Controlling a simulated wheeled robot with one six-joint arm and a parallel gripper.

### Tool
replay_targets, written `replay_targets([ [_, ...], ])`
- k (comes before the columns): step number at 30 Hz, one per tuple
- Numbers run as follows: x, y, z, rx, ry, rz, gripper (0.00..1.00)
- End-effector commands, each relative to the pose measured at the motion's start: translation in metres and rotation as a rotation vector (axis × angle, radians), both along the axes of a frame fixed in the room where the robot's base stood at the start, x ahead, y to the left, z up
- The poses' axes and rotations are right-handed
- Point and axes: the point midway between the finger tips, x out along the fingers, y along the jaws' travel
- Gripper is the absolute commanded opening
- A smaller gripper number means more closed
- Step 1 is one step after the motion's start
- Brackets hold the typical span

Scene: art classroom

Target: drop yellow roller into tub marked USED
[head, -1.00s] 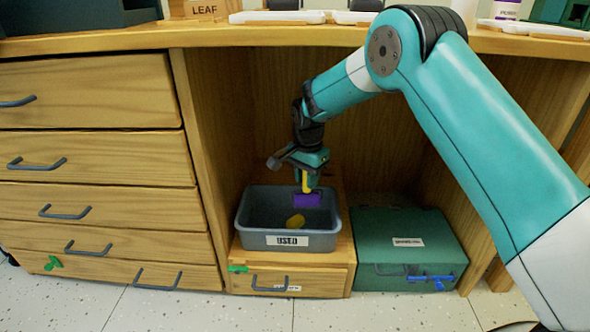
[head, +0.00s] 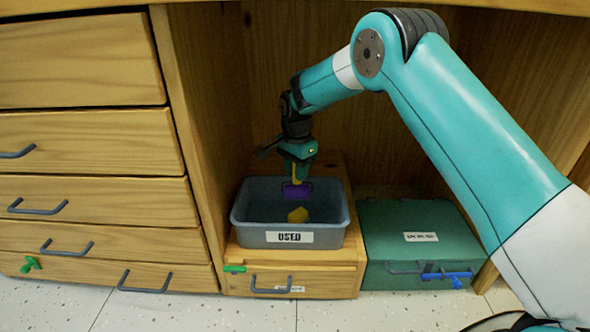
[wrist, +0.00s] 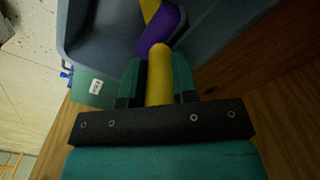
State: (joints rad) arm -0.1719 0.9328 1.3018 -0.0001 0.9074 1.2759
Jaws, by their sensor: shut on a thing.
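My gripper (head: 298,163) is shut on the yellow handle (wrist: 159,72) of a roller with a purple head (head: 297,191). The roller hangs head down over the grey tub (head: 234,215), whose front label (head: 289,237) reads USED. The purple head (wrist: 158,30) overlaps the tub's inside in both views; whether it touches the tub I cannot tell. A yellow piece (head: 298,214) lies inside the tub. A yellow part (wrist: 150,8) also shows beyond the purple head in the wrist view.
The tub stands on a low wooden drawer unit (head: 325,281) inside an open bay. A green box (head: 382,228) with a blue latch (head: 445,274) is at its right. Drawers (head: 85,140) with grey handles stand at the left. A countertop edge (head: 460,8) overhangs above.

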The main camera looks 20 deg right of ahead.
Motion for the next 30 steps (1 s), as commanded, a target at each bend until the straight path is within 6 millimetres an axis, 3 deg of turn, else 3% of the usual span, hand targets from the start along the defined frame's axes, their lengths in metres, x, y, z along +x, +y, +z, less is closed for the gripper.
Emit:
replay_targets([
  [1, 0.0, 0.001, -0.012, 0.0, -0.001, 0.001, 0.0],
  [3, 0.0, 0.001, -0.016, 0.0, -0.002, 0.002, 0.0],
  [13, 0.0, 0.003, -0.016, 0.001, -0.002, 0.004, 0.0],
  [14, 0.0, 0.003, -0.016, 0.001, -0.002, 0.004, 0.31],
  [17, 0.0, 0.003, -0.017, 0.0, -0.001, 0.004, 0.54],
  [26, 0.0, 0.003, -0.016, 0.0, 0.0, 0.005, 0.56],
  [30, 0.0, 0.003, -0.005, 0.0, -0.001, 0.005, 0.56],
])
